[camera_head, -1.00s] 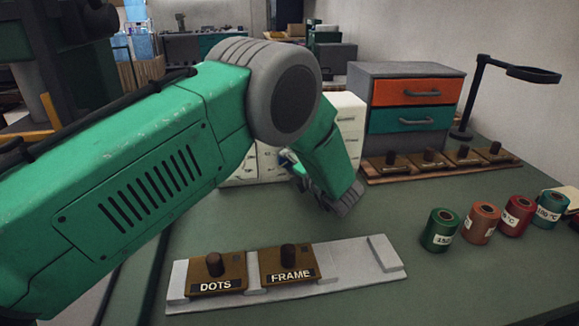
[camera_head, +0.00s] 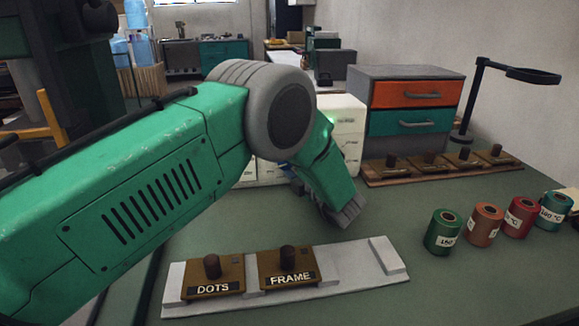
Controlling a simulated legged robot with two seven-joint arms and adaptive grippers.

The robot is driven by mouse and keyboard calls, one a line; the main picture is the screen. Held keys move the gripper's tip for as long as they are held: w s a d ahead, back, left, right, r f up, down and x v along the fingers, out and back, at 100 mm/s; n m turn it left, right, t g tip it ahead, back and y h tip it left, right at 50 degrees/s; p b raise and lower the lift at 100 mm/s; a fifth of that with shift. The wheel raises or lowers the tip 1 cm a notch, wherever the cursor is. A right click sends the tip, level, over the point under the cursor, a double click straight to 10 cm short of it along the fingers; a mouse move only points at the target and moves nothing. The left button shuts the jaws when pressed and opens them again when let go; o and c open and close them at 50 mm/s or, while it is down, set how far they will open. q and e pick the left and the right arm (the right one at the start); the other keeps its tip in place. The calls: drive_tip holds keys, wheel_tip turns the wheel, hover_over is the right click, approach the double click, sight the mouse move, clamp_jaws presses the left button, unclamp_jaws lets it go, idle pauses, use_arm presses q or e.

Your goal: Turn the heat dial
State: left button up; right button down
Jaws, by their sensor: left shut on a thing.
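My left arm comes in from the left and bends down at the wrist in front of a white drawer unit (camera_head: 349,126). My left gripper (camera_head: 296,183) is small and dark, mostly hidden behind my green wrist link, close to the front of that unit. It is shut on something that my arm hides. No heat dial can be made out clearly. Green, orange, red and teal spools (camera_head: 442,232) with temperature labels stand on the right, some labels hard to read. My right gripper is not in view.
A pale rack (camera_head: 345,270) in front holds brown stamp blocks labelled DOTS (camera_head: 215,274) and FRAME (camera_head: 287,268); its right part is bare. Several similar blocks stand on a wooden board (camera_head: 390,179) before a grey cabinet (camera_head: 410,75). A black lamp (camera_head: 475,90) stands behind.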

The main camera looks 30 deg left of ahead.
use_arm(q)
drive_tip(key=shift+s+d+f, duration=0.1)
drive_tip(key=shift+d+f, duration=0.05)
drive_tip(key=shift+f, duration=0.15)
drive_tip(key=o, duration=1.1)
drive_tip(key=shift+o, duration=0.2)
drive_tip(key=shift+r, duration=0.15)
drive_tip(key=v, duration=1.2)
